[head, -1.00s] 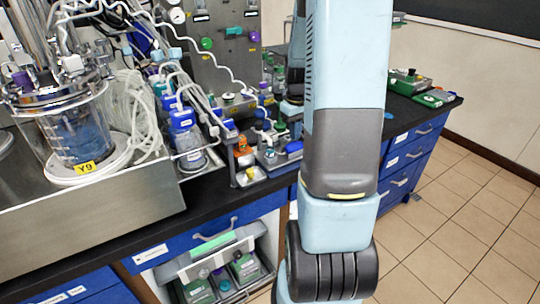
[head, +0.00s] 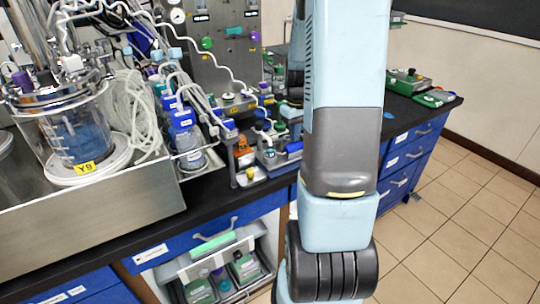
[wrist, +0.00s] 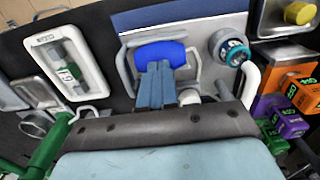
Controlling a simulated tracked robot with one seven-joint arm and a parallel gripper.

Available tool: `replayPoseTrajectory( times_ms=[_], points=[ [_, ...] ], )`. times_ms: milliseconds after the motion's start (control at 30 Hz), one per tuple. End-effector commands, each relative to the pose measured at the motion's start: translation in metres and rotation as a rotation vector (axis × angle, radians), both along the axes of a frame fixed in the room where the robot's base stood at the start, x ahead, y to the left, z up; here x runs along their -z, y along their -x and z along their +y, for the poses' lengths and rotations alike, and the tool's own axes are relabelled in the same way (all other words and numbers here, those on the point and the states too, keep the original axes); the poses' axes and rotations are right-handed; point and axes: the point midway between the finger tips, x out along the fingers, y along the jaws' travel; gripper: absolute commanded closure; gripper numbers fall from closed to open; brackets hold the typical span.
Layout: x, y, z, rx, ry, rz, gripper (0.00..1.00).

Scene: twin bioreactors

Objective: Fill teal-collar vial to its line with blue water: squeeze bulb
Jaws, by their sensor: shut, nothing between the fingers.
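In the wrist view, my gripper (wrist: 157,86) is shut, with its two blue-grey fingers together and nothing between them. The fingertips are over the lower part of a blue bulb-like pad (wrist: 160,52), which sits between grey side guards on a light plate. I cannot tell whether they touch or press it. The vial with a teal collar (wrist: 236,56) stands to the right of the pad, seen from above. Its fill line and water level cannot be made out. In the head view, my arm hides my gripper; a blue part (head: 293,147) of the bench device shows beside it.
Orange box (wrist: 301,92) and purple box (wrist: 287,121) stand right of my gripper in the wrist view. A white-framed tray (wrist: 68,66) lies left. In the head view, a glass vessel tagged Y9 (head: 77,137) stands on a steel tray left; tiled floor (head: 470,210) is clear right.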

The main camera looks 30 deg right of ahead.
Motion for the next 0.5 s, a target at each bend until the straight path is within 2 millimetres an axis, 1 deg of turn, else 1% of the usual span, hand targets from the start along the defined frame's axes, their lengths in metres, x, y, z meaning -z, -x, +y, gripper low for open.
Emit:
replayPoseTrajectory(
  times_ms=[167,500],
  points=[
    [0.0063,0.0000,0.0000,0.000,0.000,0.001,1.00],
    [0.0097,0.0000,0.0000,0.000,0.000,0.000,1.00]
  ],
)
